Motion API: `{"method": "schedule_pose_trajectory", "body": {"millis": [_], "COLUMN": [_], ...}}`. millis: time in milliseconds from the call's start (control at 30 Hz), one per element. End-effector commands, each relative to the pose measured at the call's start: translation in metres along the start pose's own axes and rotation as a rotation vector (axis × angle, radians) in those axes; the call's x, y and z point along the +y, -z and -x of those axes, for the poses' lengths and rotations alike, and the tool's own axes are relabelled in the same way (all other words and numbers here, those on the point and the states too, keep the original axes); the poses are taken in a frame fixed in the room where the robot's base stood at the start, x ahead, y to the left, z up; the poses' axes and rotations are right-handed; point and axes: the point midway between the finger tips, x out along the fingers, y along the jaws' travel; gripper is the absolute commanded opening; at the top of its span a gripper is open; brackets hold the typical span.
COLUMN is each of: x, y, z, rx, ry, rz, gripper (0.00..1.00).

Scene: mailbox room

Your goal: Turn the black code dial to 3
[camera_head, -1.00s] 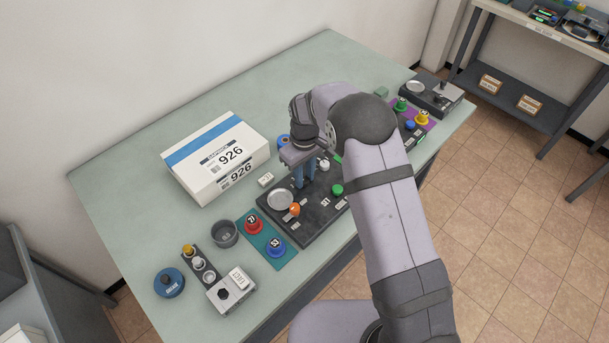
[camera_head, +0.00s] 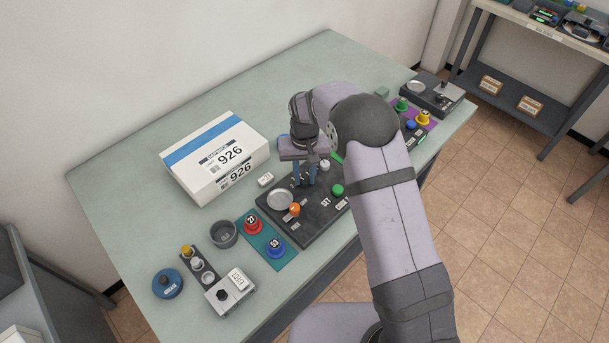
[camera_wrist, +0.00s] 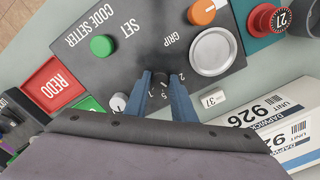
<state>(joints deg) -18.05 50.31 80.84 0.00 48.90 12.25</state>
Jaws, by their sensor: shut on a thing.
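The black code dial (camera_wrist: 160,79) sits on the dark code setter panel (camera_wrist: 140,55), between my two blue fingertips in the wrist view. My gripper (camera_wrist: 161,84) points down and is shut on the dial. Small white digits ring the dial. A 2 shows beside the right fingertip, and other digits between the fingers are too small to read surely. The fingers hide part of the ring, and I cannot tell which digit the dial points to. In the head view my gripper (camera_head: 304,183) stands over the panel (camera_head: 300,232) and hides the dial.
The panel also bears a green button (camera_wrist: 102,46), an orange knob (camera_wrist: 202,12), a silver dish (camera_wrist: 212,51) and a pale knob (camera_wrist: 118,102). A white 926 box (camera_head: 216,160) stands left of my gripper. Red and blue numbered knobs stand on a teal mat (camera_head: 290,259).

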Motion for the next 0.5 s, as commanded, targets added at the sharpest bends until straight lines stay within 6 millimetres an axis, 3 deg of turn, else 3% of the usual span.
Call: {"method": "schedule_pose_trajectory", "body": {"millis": [433, 467, 500], "x": [-0.0002, -0.0002, -0.0002], "y": [0.0016, 0.0016, 0.0016], "z": [0.0017, 0.0017, 0.0017], "rx": [0.005, 0.005, 0.005], "ry": [0.001, 0.001, 0.001], "rz": [-0.015, -0.015, -0.015], "gripper": [0.01, 0.25, 0.35]}}
